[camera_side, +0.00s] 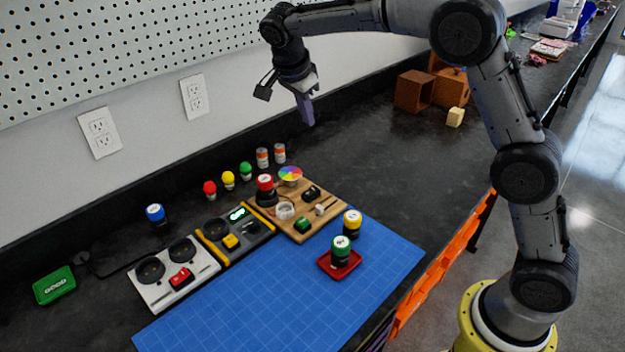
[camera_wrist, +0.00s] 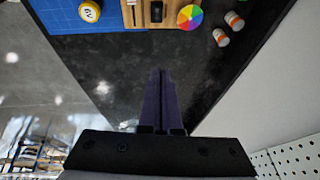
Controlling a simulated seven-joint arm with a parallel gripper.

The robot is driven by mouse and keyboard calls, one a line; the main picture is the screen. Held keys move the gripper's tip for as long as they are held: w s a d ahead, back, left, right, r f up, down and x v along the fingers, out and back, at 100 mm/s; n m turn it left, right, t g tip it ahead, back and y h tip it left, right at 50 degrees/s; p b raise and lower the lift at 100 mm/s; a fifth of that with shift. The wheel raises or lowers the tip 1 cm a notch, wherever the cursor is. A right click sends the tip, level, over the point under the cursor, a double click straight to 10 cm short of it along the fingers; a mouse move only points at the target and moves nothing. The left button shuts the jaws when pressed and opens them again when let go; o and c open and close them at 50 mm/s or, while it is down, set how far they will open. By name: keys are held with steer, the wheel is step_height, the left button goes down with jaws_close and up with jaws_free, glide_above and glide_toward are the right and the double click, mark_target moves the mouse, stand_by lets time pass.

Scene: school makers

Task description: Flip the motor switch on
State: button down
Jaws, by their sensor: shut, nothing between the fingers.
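A wooden board (camera_side: 331,211) on the bench carries a multicoloured disc (camera_side: 290,174), a black switch (camera_side: 311,192), a small slider (camera_side: 325,208) and a green block-like part (camera_side: 303,224). No label naming the motor switch is readable, and I cannot tell the black switch's position. In the wrist view the board's black switch (camera_wrist: 157,12) and the disc (camera_wrist: 190,17) show at the top edge. My gripper (camera_side: 308,121) is raised above the bench, behind and above the board, apart from everything. Its purple fingers (camera_wrist: 160,74) are together and empty.
A grey panel (camera_side: 259,238) and a white panel (camera_side: 206,266) with a red switch (camera_side: 181,278) stand left of the board. A blue mat (camera_side: 300,300) lies in front, with a red tray (camera_side: 326,264). Orange-banded cans (camera_side: 263,158) and coloured bulbs (camera_side: 228,179) stand behind.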

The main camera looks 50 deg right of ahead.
mark_target(313, 189)
step_height(313, 189, down, 8)
steer(key=w+a+g, duration=0.1)
steer(key=shift+w+a+f+n, duration=0.15)
steer(key=shift+w+a+n, duration=0.25)
steer(key=x, duration=1.4)
steer(key=shift+s+d, duration=0.15)
steer(key=shift+s, duration=0.1)
